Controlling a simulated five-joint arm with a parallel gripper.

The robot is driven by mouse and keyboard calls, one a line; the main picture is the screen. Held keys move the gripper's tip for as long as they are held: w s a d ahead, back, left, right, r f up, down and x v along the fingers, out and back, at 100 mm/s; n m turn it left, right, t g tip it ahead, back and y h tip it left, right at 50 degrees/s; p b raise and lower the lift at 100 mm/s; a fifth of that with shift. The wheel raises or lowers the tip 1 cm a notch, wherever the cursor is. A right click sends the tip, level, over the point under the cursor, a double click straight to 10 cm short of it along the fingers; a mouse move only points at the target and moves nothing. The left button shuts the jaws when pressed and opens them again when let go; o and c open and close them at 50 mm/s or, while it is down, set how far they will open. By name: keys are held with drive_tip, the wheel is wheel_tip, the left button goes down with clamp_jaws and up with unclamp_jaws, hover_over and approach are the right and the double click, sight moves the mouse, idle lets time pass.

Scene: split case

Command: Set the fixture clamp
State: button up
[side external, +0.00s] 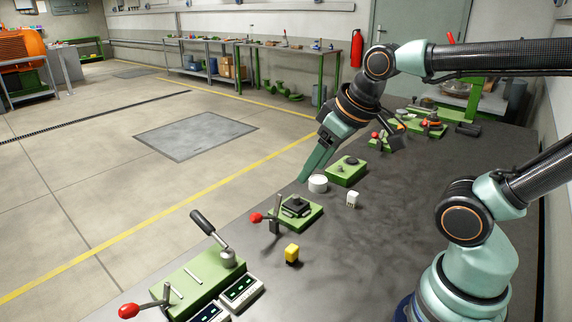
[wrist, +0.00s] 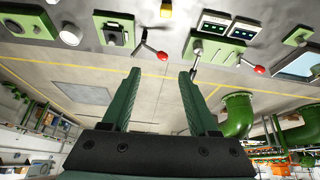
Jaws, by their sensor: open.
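A green fixture (side external: 297,211) with a black square part on top stands at the middle of the dark table. A red-knobbed lever (side external: 257,217) sticks out at its left side, beside a short upright post. In the wrist view the fixture (wrist: 115,32) is at the upper left, with its red-knobbed lever (wrist: 161,54) just above the space between my fingers. My gripper (side external: 304,178) hangs above the table's far edge, behind the fixture and apart from it. In the wrist view my gripper (wrist: 158,73) has its two green fingers spread, with nothing between them.
A white cylinder (side external: 318,184) and a green block (side external: 346,171) stand behind the fixture. A green unit (side external: 196,277) with a black-handled lever and another red-knobbed lever (side external: 129,311) are at front left. The right table surface is fairly clear.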

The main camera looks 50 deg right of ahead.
drive_tip(key=n+g, duration=0.2)
drive_tip(key=n, duration=1.3)
approach(258, 215)
drive_tip(key=x, duration=0.9)
drive_tip(key=shift+w+f, duration=0.15)
clamp_jaws()
